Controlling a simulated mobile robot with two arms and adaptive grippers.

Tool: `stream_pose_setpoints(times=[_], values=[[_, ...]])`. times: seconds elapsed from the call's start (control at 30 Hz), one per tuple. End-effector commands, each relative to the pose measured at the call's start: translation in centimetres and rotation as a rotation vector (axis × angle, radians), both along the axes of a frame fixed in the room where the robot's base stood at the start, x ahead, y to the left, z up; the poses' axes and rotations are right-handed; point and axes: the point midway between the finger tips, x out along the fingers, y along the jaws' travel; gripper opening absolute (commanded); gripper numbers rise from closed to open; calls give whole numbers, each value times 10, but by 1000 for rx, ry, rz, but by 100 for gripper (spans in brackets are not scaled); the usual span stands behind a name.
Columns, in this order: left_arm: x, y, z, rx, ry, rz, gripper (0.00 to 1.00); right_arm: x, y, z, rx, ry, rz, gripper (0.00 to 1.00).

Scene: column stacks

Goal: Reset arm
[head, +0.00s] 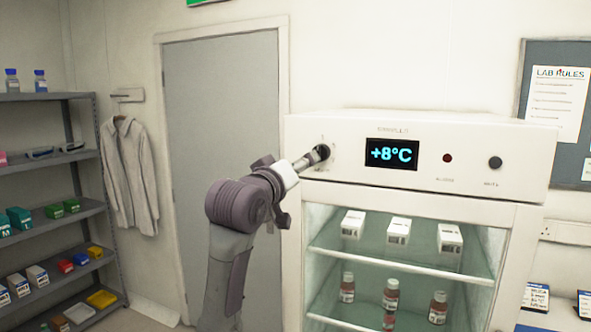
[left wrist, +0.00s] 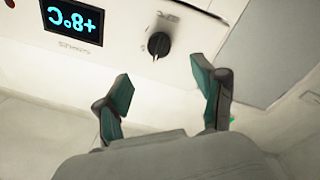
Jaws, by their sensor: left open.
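My left arm reaches up to the left end of the fridge's white control panel (head: 470,160) in the head view. My left gripper (head: 308,160) is close to the dark round knob (head: 322,151) there and partly covers it. In the left wrist view, turned upside down, my left gripper (left wrist: 163,88) has its two green-padded fingers spread wide with nothing between them. The knob (left wrist: 158,44) lies just beyond the fingertips, apart from them in the picture. The display (head: 391,154) reads +8°C. My right gripper is not in view.
Below the panel, the fridge holds white boxes (head: 398,231) on one shelf and red-brown bottles (head: 390,294) lower down. A closed grey door (head: 222,110) is behind my arm. A stocked shelf rack (head: 50,215) stands at the left.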

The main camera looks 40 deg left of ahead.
Motion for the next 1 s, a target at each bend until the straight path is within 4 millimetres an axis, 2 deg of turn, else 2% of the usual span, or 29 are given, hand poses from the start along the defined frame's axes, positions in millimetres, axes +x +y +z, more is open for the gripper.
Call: stream_pose_setpoints(times=[0.2, 0.67, 0.77, 0.87, 0.97, 1.0], values=[[-13, -3, -1, 0, 0, -1, 69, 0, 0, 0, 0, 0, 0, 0], [-13, -3, -1, 0, 0, 0, 69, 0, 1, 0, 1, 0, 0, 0], [-10, -3, -6, 0, 9, -1, 69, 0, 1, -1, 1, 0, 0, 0], [5, -3, -31, 7, 52, -5, 69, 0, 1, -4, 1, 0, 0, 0], [32, -3, -84, 21, 136, -12, 69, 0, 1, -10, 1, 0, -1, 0], [45, -3, -111, 30, 177, -17, 69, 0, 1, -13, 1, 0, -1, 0]])
